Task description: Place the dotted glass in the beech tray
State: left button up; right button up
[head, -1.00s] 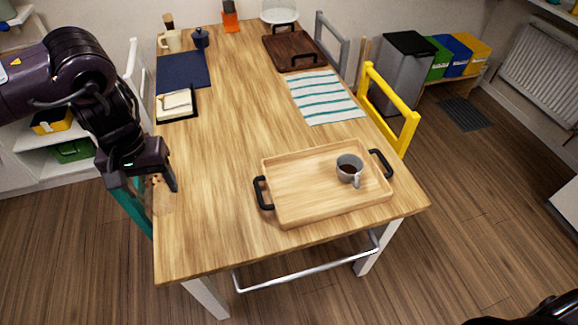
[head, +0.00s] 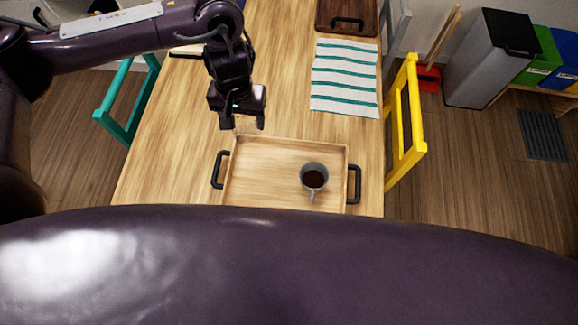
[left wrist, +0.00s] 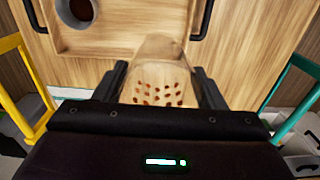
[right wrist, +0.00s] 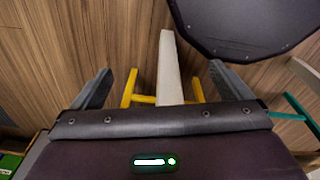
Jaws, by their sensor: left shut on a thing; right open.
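My left gripper (head: 242,122) is shut on the clear dotted glass (head: 245,126), which shows its brown dots between the fingers in the left wrist view (left wrist: 160,85). In the head view they appear at the back left edge of the beech tray (head: 270,170); the exact height is hard to tell. The tray, pale wood with black handles, lies on the table, its front partly hidden by my body. It also shows in the left wrist view (left wrist: 130,30). My right gripper (right wrist: 160,88) is open and empty, away from the tray.
A grey mug (head: 314,176) with dark contents stands in the tray's right part; the left part is clear. A striped cloth (head: 345,75) lies behind. A yellow chair (head: 405,120) stands right of the table, a teal chair (head: 125,100) left.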

aim_at(247, 129)
pick_arm(q)
jog(key=shift+s+d+p, duration=0.35)
jog(key=shift+s+p, duration=0.15)
jog(key=shift+s, duration=0.1)
jog(key=shift+s+d+p, duration=0.3)
jog(key=shift+s+p, duration=0.2)
jog(key=shift+s, duration=0.05)
jog(key=shift+s+d+f, duration=0.1)
jog(key=shift+s+f, duration=0.1)
jog(key=shift+s, duration=0.1)
pick_arm(e)
jog(key=s+a+r, duration=0.2)
jog(key=a+r, duration=0.1)
jog(key=r, duration=0.1)
pick_arm(q)
jog(key=shift+s+f, duration=0.15)
jog(key=shift+f, duration=0.1)
jog(key=f+b, duration=1)
jog(key=f, duration=1)
jog(key=shift+d, duration=0.2)
jog(key=shift+r, duration=0.1)
pick_arm(e)
notch_tip(247, 129, down, 10)
jog(key=w+d, duration=0.1)
jog(key=shift+d, duration=0.25)
